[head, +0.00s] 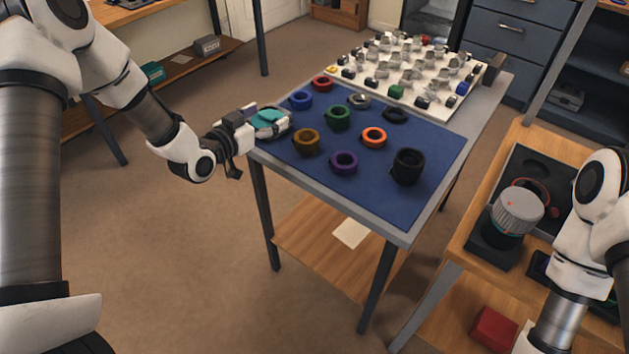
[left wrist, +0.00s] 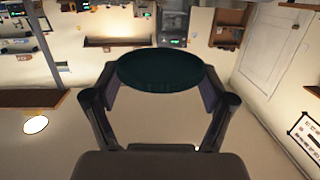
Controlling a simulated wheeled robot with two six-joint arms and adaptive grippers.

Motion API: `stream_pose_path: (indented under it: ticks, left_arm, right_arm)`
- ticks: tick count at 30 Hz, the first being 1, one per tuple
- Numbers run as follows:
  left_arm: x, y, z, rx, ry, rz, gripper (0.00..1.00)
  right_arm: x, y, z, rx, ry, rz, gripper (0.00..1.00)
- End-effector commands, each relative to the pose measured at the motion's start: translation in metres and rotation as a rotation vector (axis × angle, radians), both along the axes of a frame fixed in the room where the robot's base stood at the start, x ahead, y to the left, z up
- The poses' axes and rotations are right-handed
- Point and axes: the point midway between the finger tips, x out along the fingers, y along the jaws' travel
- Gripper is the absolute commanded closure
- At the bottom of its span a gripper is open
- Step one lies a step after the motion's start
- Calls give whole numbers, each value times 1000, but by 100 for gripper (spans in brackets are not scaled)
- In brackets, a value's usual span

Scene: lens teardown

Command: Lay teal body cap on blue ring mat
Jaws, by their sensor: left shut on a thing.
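The teal body cap (head: 269,116) is a flat disc held in my left gripper (head: 262,122) at the left edge of the blue ring mat (head: 400,195). In the left wrist view the cap (left wrist: 160,69) looks dark green and sits between the two fingers of the left gripper (left wrist: 160,85). From the head view I cannot tell whether the cap touches the mat. The mat lies on a grey table and carries several coloured rings. My right arm shows at the lower right, but its gripper is out of view.
On the mat are a brown ring (head: 306,142), a blue ring (head: 300,100), a green ring (head: 338,117), an orange ring (head: 374,136), a purple ring (head: 344,163) and a black cylinder (head: 408,166). A white board (head: 398,95) with small parts lies behind. The mat's front corner is clear.

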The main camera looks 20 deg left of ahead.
Motion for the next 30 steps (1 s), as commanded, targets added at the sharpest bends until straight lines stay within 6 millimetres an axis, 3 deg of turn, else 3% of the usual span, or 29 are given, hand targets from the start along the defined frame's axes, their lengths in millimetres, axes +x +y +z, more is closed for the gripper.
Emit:
stream_pose_path:
  ticks: [1, 3, 6, 8, 21, 26, 30]
  left_arm:
    - [1, 15, -4, -5, -6, -16, 36]
    - [0, 25, -2, -3, -4, -44, 36]
    - [-2, 25, -2, 2, 3, -68, 36]
    - [-3, 15, -2, 4, 4, -73, 36]
    - [-17, -112, -14, 6, 6, -74, 36]
    - [-19, -129, -19, 1, 5, -69, 36]
    - [-19, -129, -43, -2, 8, -67, 36]
  right_arm:
    - [0, 0, -12, 0, 0, 1, 60]
    - [0, 0, -15, 0, -1, 1, 60]
    - [0, 0, -16, 0, -1, 1, 60]
    - [0, 0, -15, 0, -1, 1, 60]
    - [0, 0, -12, 0, -1, 1, 60]
    - [0, 0, -11, 0, -1, 1, 60]
    - [0, 0, -12, 0, -1, 1, 60]
